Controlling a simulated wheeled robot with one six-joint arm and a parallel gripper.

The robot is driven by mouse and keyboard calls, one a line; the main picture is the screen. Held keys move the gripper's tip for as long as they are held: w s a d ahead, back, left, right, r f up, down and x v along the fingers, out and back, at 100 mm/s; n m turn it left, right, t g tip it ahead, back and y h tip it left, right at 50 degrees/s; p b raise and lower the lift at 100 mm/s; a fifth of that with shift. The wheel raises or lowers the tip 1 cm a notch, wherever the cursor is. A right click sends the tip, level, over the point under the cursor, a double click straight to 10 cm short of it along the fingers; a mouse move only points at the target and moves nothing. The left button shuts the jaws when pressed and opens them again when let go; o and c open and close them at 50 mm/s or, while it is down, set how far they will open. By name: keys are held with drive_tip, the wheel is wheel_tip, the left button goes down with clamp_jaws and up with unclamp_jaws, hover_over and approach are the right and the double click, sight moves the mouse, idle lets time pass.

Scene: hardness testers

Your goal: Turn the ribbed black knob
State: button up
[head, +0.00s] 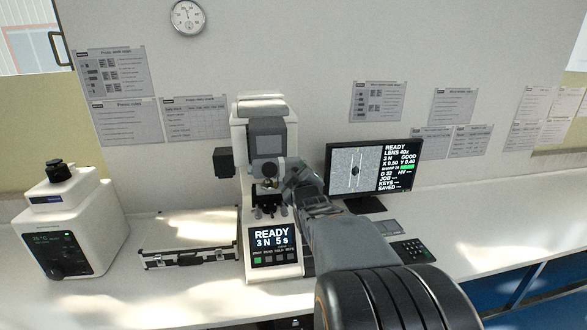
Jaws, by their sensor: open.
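The white hardness tester (263,115) stands upright on the bench in the middle of the head view. A black block-like knob (224,162) sticks out from its left side; ribs are too small to make out. I cannot tell which of these is the ribbed knob. My gripper (287,188) is open at the tester's right front, beside the small round part. My own arm hides much of the gripper, so contact cannot be told.
A monitor (415,172) stands close right of the tester, with a keypad (408,250) in front. A white machine (85,235) with black knobs stands far left. The bench is clear at right.

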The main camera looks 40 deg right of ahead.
drive_tip(key=shift+w, duration=0.2)
drive_tip(key=shift+a, duration=0.1)
drive_tip(key=shift+c, duration=0.4)
drive_tip(key=c, duration=0.9)
drive_tip(key=shift+o, duration=0.2)
drive_tip(key=shift+f+b, duration=0.1)
drive_tip(key=shift+b, duration=0.25)
